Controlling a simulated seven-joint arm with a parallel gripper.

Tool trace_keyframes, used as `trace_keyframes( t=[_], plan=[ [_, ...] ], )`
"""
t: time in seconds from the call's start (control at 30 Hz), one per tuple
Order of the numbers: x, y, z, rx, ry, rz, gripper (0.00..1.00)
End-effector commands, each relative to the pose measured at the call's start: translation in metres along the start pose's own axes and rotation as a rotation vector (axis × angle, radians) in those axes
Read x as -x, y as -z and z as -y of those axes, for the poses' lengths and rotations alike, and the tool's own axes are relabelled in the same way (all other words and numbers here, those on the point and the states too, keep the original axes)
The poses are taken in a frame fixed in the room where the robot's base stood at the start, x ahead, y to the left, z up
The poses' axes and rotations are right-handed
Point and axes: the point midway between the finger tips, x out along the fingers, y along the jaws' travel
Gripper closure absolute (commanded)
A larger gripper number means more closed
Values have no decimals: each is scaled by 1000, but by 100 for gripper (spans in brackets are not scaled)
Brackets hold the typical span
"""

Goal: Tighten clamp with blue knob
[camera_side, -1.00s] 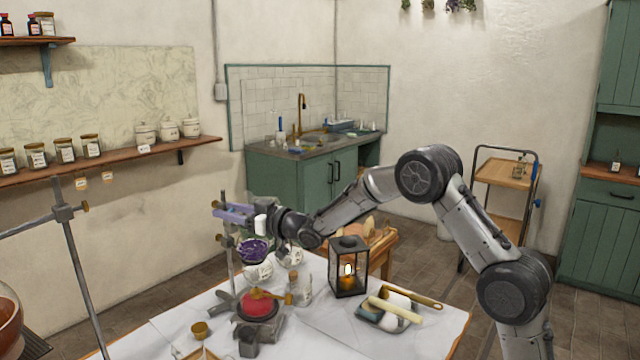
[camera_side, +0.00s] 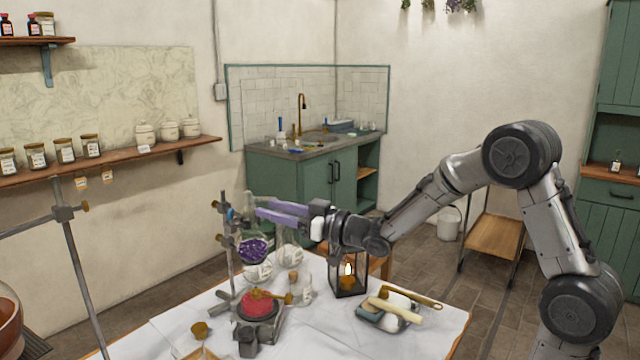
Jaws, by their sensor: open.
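A metal stand (camera_side: 229,262) rises at the left part of the white-covered table, with clamps on its upright. The upper clamp (camera_side: 219,206) has a small blue knob (camera_side: 229,214) on its right side. A lower clamp (camera_side: 222,240) with a brassy knob sits beneath it, near a round flask with purple contents (camera_side: 254,250). My gripper (camera_side: 259,206) has two purple fingers pointing left, spread apart with nothing seen between them. Its fingertips are to the right of the blue knob, apart from it, above the flasks.
A lit lantern (camera_side: 347,284) stands below my wrist. A heater with a red top (camera_side: 258,308) is at the stand's foot. Clear glassware (camera_side: 289,255) stands below the fingers. A tray with tools (camera_side: 390,316) lies at the right. The table's front middle is clear.

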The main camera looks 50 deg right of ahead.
Motion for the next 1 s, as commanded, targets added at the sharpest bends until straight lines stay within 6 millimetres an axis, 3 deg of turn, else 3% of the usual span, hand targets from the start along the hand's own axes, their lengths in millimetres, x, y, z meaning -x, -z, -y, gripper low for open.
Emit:
trace_keyframes(
  t=[0.37, 0.6, 0.87, 1.0],
  plan=[
    [18, 64, 25, 37, -6, -67, 55],
    [46, 96, 36, 52, -65, -36, 55],
    [84, 107, 42, 45, -144, 59, 55],
    [100, 103, 43, 36, -174, 113, 55]
  ],
)
